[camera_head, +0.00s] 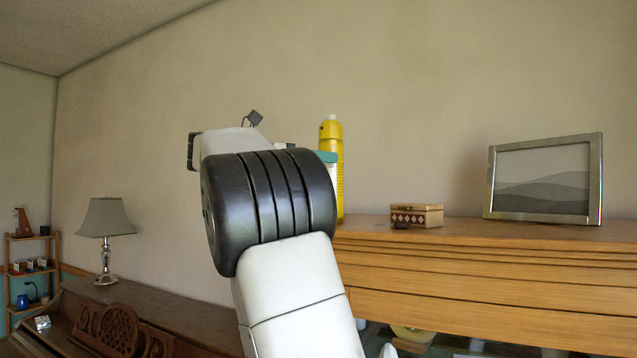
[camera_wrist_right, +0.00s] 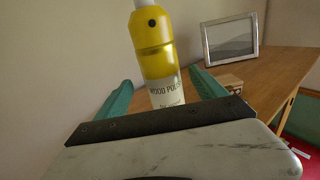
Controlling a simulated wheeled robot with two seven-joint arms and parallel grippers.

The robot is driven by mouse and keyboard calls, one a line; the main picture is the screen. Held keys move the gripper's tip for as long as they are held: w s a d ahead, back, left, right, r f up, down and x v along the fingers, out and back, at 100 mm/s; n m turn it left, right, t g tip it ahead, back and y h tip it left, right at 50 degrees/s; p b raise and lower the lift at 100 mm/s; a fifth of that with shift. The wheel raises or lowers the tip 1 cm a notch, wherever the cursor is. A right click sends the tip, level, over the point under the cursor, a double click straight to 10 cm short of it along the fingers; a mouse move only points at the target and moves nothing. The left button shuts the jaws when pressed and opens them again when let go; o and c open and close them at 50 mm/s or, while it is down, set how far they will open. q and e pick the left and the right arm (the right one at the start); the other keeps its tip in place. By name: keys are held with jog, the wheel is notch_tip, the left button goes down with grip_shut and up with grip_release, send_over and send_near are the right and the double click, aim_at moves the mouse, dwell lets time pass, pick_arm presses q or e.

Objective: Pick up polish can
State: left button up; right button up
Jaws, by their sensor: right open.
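The polish can (camera_head: 331,150) is a yellow can standing upright on the wooden shelf (camera_head: 480,250), partly hidden behind my right arm in the head view. My right gripper (camera_wrist_right: 160,88) is open, with one green finger on each side of the can. The can stands between or just beyond the fingers; I cannot tell whether either touches it. In the head view only a bit of the green finger (camera_head: 327,157) shows. My left gripper is not in view.
A silver picture frame (camera_head: 546,180) stands further right. A lamp (camera_head: 105,230) stands on the dark piano (camera_head: 150,310) at left. The wall is close behind.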

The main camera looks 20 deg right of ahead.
aim_at(341, 161)
jog(key=d, duration=0.5)
jog(key=w+d, duration=0.1)
jog(key=d, duration=0.1)
jog(key=shift+d, duration=0.3)
jog(key=shift+r, duration=0.1)
grip_shut()
